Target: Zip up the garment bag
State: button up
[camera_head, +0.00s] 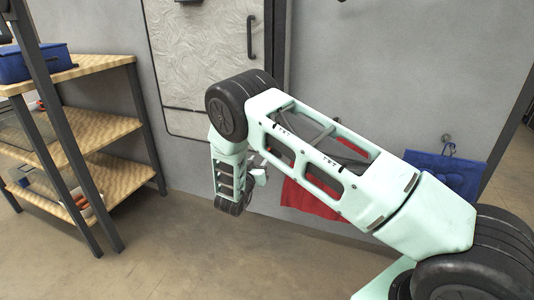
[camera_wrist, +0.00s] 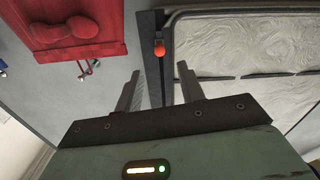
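The garment bag (camera_head: 200,55) hangs flat against the grey wall, with a pale creased front and dark edging. In the wrist view the bag (camera_wrist: 245,45) fills the right side, turned on its side. A small orange-red tab (camera_wrist: 159,50), which looks like the zip pull, sits on a dark strip along the bag's edge. My gripper (camera_wrist: 159,70) is open and empty. Its two fingers point toward the tab, one on either side of it in the picture; I cannot tell the remaining distance. In the head view my gripper (camera_head: 258,178) is small and partly hidden by my arm.
A wooden shelf unit (camera_head: 95,128) with a blue case (camera_head: 30,62) stands at left. A red item with a bow (camera_wrist: 75,35) hangs near hooks beside the bag. A blue bag (camera_head: 445,170) hangs at right. A black handle (camera_head: 250,37) is above. Floor in front is clear.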

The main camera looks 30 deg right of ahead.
jog(key=b+x, duration=0.1)
jog(key=x, duration=0.7)
jog(key=shift+w+d, duration=0.2)
jog(key=shift+d, duration=0.15)
